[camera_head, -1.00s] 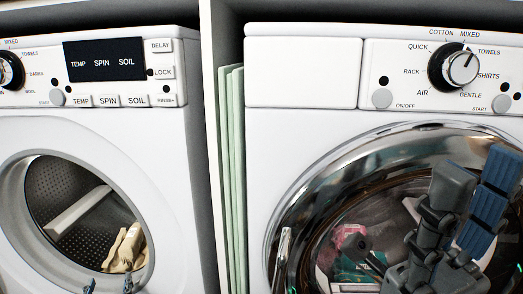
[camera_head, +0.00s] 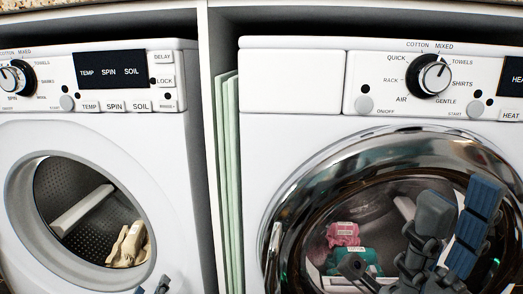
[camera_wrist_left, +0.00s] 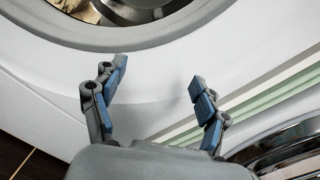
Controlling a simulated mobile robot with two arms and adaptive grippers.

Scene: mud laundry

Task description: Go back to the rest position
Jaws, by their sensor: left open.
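My left gripper (camera_head: 152,288) shows only its fingertips at the bottom edge of the head view, below the left machine's opening. In the left wrist view (camera_wrist_left: 158,88) its two fingers are spread apart with nothing between them, above the white machine front. My right gripper (camera_head: 455,235) is at the lower right of the head view, in front of the right machine's round door. Its grey and blue finger parts overlap there, so its opening is unclear. No object is seen held in it.
The left washer (camera_head: 190,190) has an open drum with a beige cloth (camera_head: 128,245) inside. The right machine (camera_head: 290,130) has a chrome-rimmed door (camera_head: 300,185); pink (camera_head: 343,235) and teal (camera_head: 352,260) items show within it. Pale green boards (camera_head: 231,180) stand between the machines.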

